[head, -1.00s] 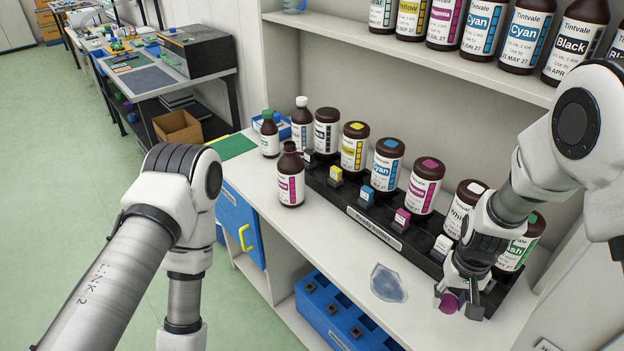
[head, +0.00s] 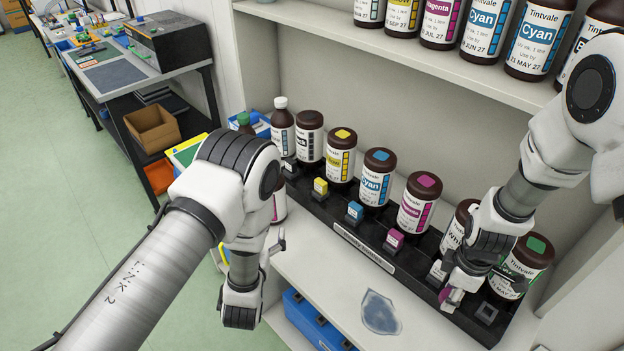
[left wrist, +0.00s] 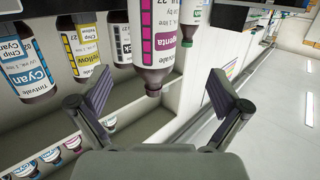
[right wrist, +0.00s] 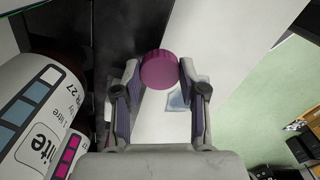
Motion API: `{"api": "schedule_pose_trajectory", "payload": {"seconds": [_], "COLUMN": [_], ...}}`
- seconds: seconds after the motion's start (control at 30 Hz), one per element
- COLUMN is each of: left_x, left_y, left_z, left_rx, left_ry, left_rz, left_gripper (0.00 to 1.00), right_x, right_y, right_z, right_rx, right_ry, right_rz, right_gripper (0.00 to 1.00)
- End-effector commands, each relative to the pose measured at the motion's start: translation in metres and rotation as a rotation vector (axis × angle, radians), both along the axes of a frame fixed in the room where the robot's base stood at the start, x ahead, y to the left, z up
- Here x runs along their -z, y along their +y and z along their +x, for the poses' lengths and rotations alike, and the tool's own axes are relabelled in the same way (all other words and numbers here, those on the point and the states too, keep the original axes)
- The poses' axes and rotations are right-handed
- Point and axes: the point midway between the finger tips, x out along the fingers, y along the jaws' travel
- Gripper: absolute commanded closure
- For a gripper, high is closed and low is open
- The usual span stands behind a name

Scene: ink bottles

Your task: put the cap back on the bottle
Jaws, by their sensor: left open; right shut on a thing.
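The magenta bottle (head: 279,205) stands on the counter, mostly hidden behind my left arm in the head view. In the left wrist view the magenta bottle (left wrist: 155,45) appears upside down, its bare dark neck between and beyond the open fingers. My left gripper (left wrist: 160,90) is open and empty, with the bottle apart from both fingers. My right gripper (right wrist: 159,72) is shut on the magenta cap (right wrist: 160,69). In the head view the cap (head: 444,295) is held at the front of the rack's right end.
A black rack (head: 330,222) holds several labelled bottles and small coloured blocks along the counter. A clear, puddle-like patch (head: 380,312) lies on the bare counter front. A shelf (head: 400,50) with more bottles runs above. Blue bins (head: 310,325) sit below.

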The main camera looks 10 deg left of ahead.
Motion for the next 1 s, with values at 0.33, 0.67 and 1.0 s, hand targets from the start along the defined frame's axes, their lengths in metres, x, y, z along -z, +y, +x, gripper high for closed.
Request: {"api": "schedule_pose_trajectory", "payload": {"seconds": [0.33,0.67,1.0], "left_x": [-0.026,-0.029,-0.026], "left_y": [-0.012,-0.008,-0.004], "left_z": [0.011,0.034,0.079], "left_rx": [0.009,0.007,0.009], "left_ry": [-0.130,-0.132,-0.127], "left_rz": [0.000,-0.001,0.000], "left_gripper": [0.00,0.00,0.00], "right_x": [0.000,-0.009,-0.020], "right_y": [-0.002,-0.002,-0.002], "right_z": [-0.004,-0.004,-0.004], "right_rx": [-0.117,-0.115,-0.114], "right_ry": [0.000,0.000,0.000], "right_rz": [0.001,0.001,0.001], "right_gripper": [0.72,0.72,0.72]}}
